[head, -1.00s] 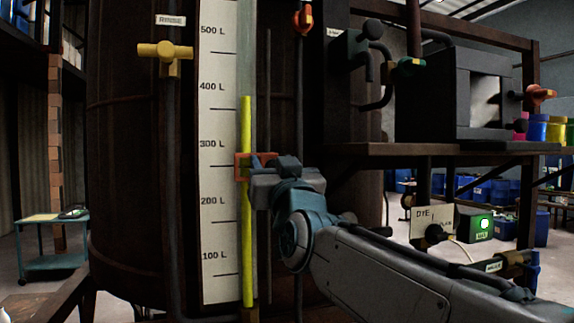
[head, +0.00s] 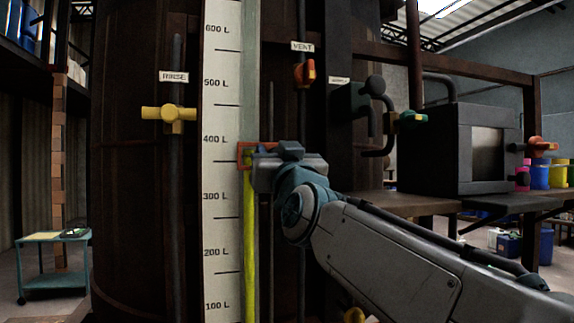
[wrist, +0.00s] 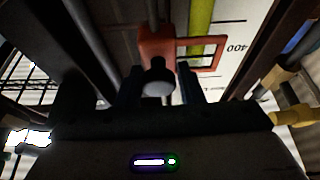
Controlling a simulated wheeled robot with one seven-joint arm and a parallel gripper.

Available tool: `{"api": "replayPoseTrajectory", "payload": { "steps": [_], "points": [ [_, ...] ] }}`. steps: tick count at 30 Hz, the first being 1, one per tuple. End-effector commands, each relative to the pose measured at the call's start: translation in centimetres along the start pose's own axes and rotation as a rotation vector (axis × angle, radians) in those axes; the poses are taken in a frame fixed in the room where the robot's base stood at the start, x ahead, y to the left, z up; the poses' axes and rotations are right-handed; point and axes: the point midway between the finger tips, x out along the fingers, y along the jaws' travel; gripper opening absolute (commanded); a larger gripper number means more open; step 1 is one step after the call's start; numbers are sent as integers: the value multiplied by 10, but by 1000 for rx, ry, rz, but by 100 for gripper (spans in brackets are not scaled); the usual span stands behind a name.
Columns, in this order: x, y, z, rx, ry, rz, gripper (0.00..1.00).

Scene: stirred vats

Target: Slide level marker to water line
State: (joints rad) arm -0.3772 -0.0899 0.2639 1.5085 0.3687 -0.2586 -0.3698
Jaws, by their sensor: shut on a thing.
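The orange-red level marker (head: 242,147) is a small open frame around the gauge tube (head: 251,90) on the dark vat, a little below the 400 L label. The yellow-green liquid column (head: 250,240) fills the tube below it. Its top appears to lie inside the marker's window; the exact line is hard to make out. My gripper (head: 262,160) reaches in from the right, shut on the marker's knob. In the wrist view, the marker (wrist: 154,48) and its grey knob (wrist: 157,82) sit between my fingers (wrist: 160,92), with yellow showing in the window.
The white scale (head: 221,110) runs beside the tube. A yellow rinse valve (head: 170,114) is to the left, an orange vent valve (head: 305,73) above right. Pipes and a shelf (head: 400,204) with a dark box (head: 455,150) stand to the right.

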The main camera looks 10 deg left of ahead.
Motion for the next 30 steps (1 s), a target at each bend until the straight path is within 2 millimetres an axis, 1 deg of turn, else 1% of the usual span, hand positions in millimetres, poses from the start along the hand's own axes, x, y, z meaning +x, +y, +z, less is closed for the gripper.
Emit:
{"api": "replayPoseTrajectory", "payload": {
  "steps": [1,3,14,15,16,25,28,30],
  "points": [
    [4,3,-9,-2,4,5,0],
    [5,2,-12,-3,3,4,0],
    [4,2,-12,-3,4,4,0],
    [4,2,-12,-3,4,4,42],
    [4,2,-12,-3,4,4,48],
    [3,-1,-11,-1,2,-1,48],
    [-4,-2,-10,0,3,-2,48],
    [-12,-2,-10,-1,4,-3,48]
  ]
}}
